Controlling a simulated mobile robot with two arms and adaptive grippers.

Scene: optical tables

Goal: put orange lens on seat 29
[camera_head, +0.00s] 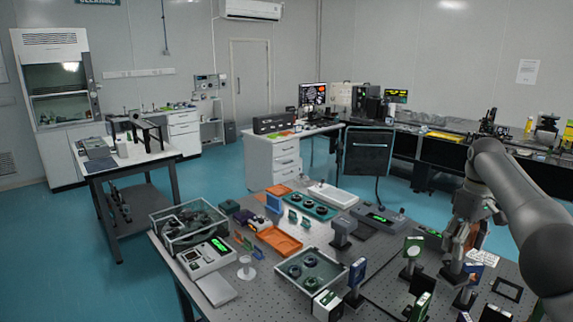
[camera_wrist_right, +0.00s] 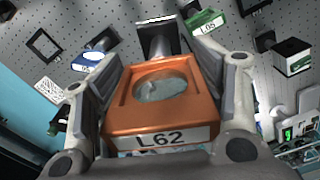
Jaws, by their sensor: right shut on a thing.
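The orange lens (camera_wrist_right: 160,115) is a square orange block with a round glass centre and a label reading L62. It fills the middle of the right wrist view, and a small orange patch of it shows in the head view (camera_head: 477,237). My right gripper (camera_wrist_right: 168,95) is shut on its two sides; in the head view the gripper (camera_head: 466,240) is low over the right part of the optical table. A dark post mount (camera_wrist_right: 153,40) stands just beyond the lens; whether they touch is unclear. I cannot read any seat number 29. My left gripper is not in view.
A flat black square frame (camera_head: 507,289) lies to the right. An orange tray (camera_head: 280,240) is at centre.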

